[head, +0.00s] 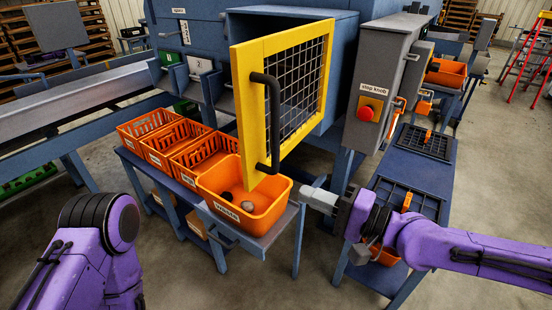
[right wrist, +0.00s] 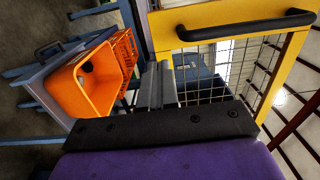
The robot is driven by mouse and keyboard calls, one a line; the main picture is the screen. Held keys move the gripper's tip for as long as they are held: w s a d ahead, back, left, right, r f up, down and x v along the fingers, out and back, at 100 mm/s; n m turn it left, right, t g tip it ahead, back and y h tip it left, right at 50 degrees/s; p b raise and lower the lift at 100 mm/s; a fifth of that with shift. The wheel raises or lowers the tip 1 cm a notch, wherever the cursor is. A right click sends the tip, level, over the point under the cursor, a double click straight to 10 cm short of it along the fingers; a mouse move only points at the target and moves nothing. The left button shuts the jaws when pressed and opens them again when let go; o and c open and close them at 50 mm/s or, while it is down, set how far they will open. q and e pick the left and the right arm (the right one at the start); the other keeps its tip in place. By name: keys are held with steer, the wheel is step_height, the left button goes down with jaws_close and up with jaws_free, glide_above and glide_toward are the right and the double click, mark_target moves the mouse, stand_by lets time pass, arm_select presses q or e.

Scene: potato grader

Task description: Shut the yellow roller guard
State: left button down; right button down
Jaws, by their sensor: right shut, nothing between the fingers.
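The yellow roller guard (head: 247,98) is a yellow frame with dark wire mesh and a black bar handle (head: 268,120). It stands swung open from the blue housing (head: 340,60). My right gripper (head: 308,194) is shut and empty, below and right of the guard in the head view, apart from the handle. In the right wrist view, the gripper's fingers (right wrist: 156,85) show in front of the guard (right wrist: 230,22), with the handle (right wrist: 245,25) above and to the right. My left arm shows at the left of the head view, but its gripper is out of the picture.
An orange bin (head: 240,207) with a few potatoes sits on a shelf below the guard, beside my right gripper. Several more orange crates (head: 150,129) line the left. A grey post (head: 383,75) with a red stop knob (head: 366,113) stands right of the housing.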

mark_target(263, 176)
steer(key=p+x, duration=0.3)
steer(key=x, duration=0.5)
steer(key=shift+w+a, duration=0.25)
steer(key=shift+a, duration=0.05)
steer(key=shift+a, duration=0.1)
